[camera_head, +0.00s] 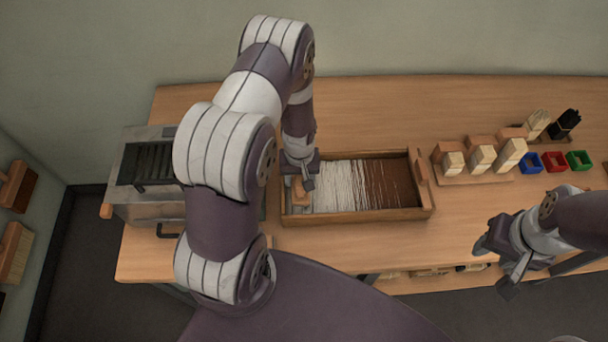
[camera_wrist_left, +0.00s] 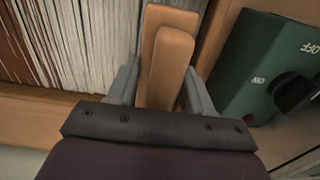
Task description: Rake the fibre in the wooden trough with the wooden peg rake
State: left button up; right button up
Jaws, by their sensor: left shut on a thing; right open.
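The wooden trough (camera_head: 380,214) sits on the workbench in the middle of the head view. The fibre (camera_head: 340,186) in it runs from white at the left to dark brown at the right; its strands also show in the left wrist view (camera_wrist_left: 85,45). My left gripper (camera_head: 303,184) is over the trough's left end. In the left wrist view it is shut on the wooden peg rake (camera_wrist_left: 168,62), holding its wooden handle between the fingers. The rake's pegs are hidden. My right gripper (camera_head: 508,270) is open and empty at the bench's front right, apart from the trough.
A grey machine (camera_head: 145,205) stands left of the trough. A green switch box (camera_wrist_left: 255,60) marked ON and OFF is close to my left gripper. Wooden blocks with bristles (camera_head: 483,158) and small blue, red and green bins (camera_head: 555,163) stand at the right.

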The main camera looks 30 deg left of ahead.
pick_arm(q)
jog(key=shift+s+a, duration=0.3)
jog(key=shift+a, duration=0.2)
